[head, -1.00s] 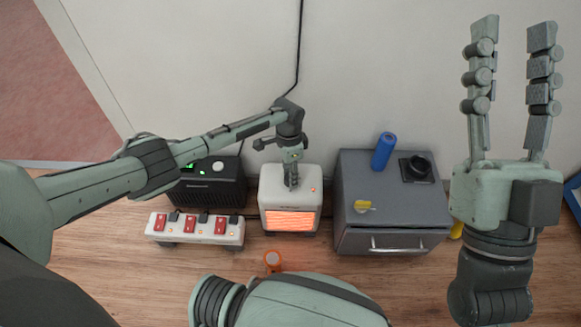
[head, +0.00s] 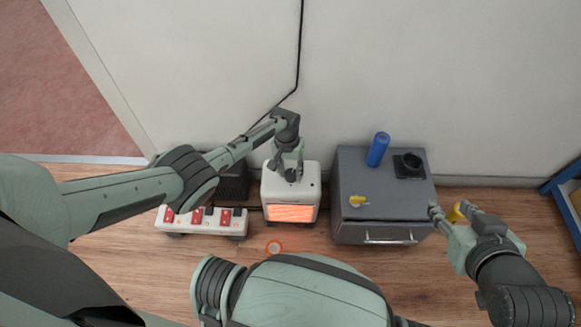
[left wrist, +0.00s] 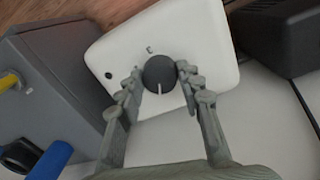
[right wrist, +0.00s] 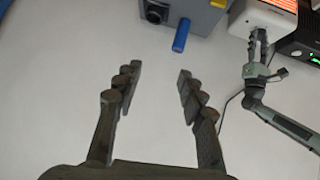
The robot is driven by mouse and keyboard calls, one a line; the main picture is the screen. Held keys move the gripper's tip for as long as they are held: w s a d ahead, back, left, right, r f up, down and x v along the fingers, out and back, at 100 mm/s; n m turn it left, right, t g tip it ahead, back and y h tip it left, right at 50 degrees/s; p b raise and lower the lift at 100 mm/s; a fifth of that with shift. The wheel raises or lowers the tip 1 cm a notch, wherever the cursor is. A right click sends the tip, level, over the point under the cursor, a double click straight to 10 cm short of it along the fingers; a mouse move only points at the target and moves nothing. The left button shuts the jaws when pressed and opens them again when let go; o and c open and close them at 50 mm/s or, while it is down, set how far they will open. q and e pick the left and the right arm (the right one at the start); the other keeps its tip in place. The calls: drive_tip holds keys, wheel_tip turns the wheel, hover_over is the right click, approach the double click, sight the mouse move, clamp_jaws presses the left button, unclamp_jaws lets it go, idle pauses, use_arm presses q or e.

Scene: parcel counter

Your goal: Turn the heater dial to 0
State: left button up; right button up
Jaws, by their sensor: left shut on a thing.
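A small mark shows on the casing above the dial. My left gripper (head: 290,175) is over the heater, and its fingers (left wrist: 159,70) are shut on opposite sides of the dial. My right gripper (head: 451,208) is open and empty at the right of the grey cabinet; its spread fingers show in the right wrist view (right wrist: 158,70).
The grey cabinet (head: 385,210), right of the heater, carries a blue cylinder (head: 378,149), a dark device (head: 409,166) and a yellow-handled item (head: 358,201). A power strip (head: 200,226) with red switches and a black box (head: 235,187) are at left. An orange ring (head: 274,247) lies in front.

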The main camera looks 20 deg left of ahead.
sight(288, 174)
use_arm(q)
drive_tip(key=n+p, duration=0.1)
drive_tip(key=n, duration=0.4)
drive_tip(key=shift+s+p, duration=0.1)
drive_tip(key=shift+p, duration=0.2)
drive_tip(key=shift+n, duration=0.4)
use_arm(e)
drive_tip(key=s+d+f+g+h, duration=0.1)
drive_tip(key=s+d+f+g, duration=0.1)
drive_tip(key=s+d+g, duration=0.1)
drive_tip(key=s+d+f+m+g+h, duration=0.1)
drive_tip(key=s+d+f+g, duration=0.1)
drive_tip(key=s+d, duration=0.2)
drive_tip(key=shift+s+d+f+g+h, duration=0.3)
drive_tip(key=shift+s+d+g, duration=0.1)
drive_tip(key=shift+s, duration=0.7)
use_arm(q)
drive_tip(key=o, duration=1.2)
drive_tip(key=shift+c, duration=0.2)
wheel_tip(288, 174, up, 12)
drive_tip(key=shift+s+a, duration=0.15)
drive_tip(key=shift+a, duration=0.15)
